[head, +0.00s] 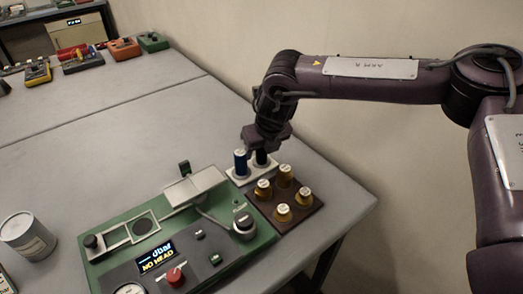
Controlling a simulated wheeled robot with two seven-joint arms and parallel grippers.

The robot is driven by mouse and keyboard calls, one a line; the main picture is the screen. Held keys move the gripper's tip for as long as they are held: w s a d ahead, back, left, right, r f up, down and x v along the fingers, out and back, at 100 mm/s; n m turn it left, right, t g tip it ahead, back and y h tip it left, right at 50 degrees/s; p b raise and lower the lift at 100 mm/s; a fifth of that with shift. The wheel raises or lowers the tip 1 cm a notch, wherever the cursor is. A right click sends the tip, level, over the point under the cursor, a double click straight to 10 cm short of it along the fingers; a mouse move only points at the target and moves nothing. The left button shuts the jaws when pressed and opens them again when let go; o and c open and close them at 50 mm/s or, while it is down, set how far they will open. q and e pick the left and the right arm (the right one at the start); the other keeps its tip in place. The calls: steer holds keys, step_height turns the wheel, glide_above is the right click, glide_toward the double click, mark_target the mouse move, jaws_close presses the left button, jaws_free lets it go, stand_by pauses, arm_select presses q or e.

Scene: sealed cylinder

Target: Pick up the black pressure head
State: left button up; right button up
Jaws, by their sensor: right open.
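A dark cylinder, which looks like the black pressure head (261,159), stands upright on a small white plate (238,181), to the right of a blue cylinder (240,163). My right gripper (262,147) points down directly over the dark cylinder and hides its upper part. The gripper is open. I cannot tell whether its fingers are around the dark cylinder or just above it. My left gripper is not in view.
A green instrument (190,245) with a screen reading "NO HEAD" is in front. A brown block (301,213) with several gold cylinders stands close to the white plate. A white can (27,238) is at left. The table's middle is clear.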

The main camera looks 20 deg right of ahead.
steer(key=shift+w+f, duration=0.15)
steer(key=shift+f, duration=0.15)
steer(key=shift+c, duration=0.4)
steer(key=c, duration=0.9)
jaws_close()
steer(key=shift+r, duration=0.15)
